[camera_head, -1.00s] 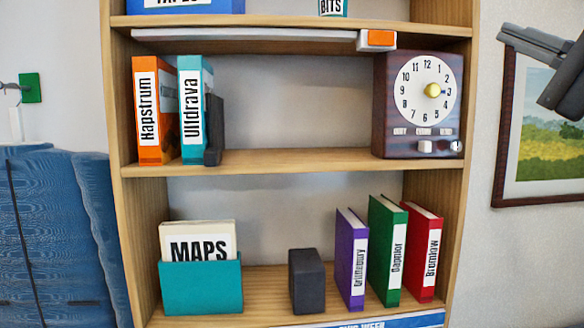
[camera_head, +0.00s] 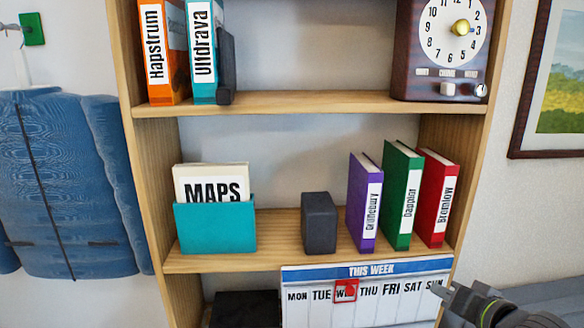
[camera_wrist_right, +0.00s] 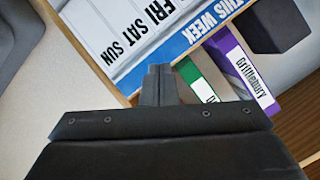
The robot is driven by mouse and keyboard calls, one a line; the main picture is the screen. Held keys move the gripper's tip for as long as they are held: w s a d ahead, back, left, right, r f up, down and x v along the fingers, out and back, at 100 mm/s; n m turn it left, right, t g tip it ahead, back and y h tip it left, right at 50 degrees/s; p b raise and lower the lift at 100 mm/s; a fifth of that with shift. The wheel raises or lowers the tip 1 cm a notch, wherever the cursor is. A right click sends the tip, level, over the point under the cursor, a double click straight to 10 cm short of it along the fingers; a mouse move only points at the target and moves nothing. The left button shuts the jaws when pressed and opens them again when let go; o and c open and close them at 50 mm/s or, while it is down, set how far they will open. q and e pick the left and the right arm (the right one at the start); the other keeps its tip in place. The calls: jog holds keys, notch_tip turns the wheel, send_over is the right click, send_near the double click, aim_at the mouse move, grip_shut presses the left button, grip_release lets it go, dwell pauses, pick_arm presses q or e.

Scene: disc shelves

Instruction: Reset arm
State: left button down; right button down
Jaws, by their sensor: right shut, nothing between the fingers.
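My right gripper (camera_head: 446,292) is at the lower right of the head view, in front of the right end of the week calendar. Its fingers are closed together and empty. In the right wrist view my right gripper (camera_wrist_right: 158,72) points toward the calendar (camera_wrist_right: 130,30) and the book spines, with its fingertips together. My left gripper does not show in either view.
The wooden shelf (camera_head: 290,250) holds a teal MAPS box (camera_head: 215,228), a dark block (camera_head: 319,222), and purple (camera_head: 363,205), green (camera_head: 400,200) and red (camera_head: 436,200) books. Above are two binders and a clock (camera_head: 440,60). The calendar (camera_head: 365,268) hangs below. A blue jacket (camera_head: 70,180) hangs at left.

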jog(key=s+f+n+g+h, duration=0.25)
jog(key=s+f+g, duration=0.25)
jog(key=s+f, duration=1.05)
jog(key=s+d+f+n+g+h, duration=0.15)
jog(key=s+f, duration=0.25)
jog(key=s, duration=0.4)
jog(key=s+a+f+g+h, duration=0.1)
jog(key=s+f+g, duration=0.2)
jog(key=s+f, duration=0.3)
notch_tip(320, 180, down, 26)
jog(key=s+d+g+b, duration=0.1)
jog(key=s+d, duration=0.1)
jog(key=s+a+f+g, duration=0.1)
jog(key=s+f, duration=1.3)
jog(key=f, duration=0.1)
jog(key=shift+s+f+y+b, duration=0.2)
jog(key=shift+s+y+b, duration=0.05)
jog(key=shift+y+b, duration=0.2)
jog(key=shift+g, duration=0.25)
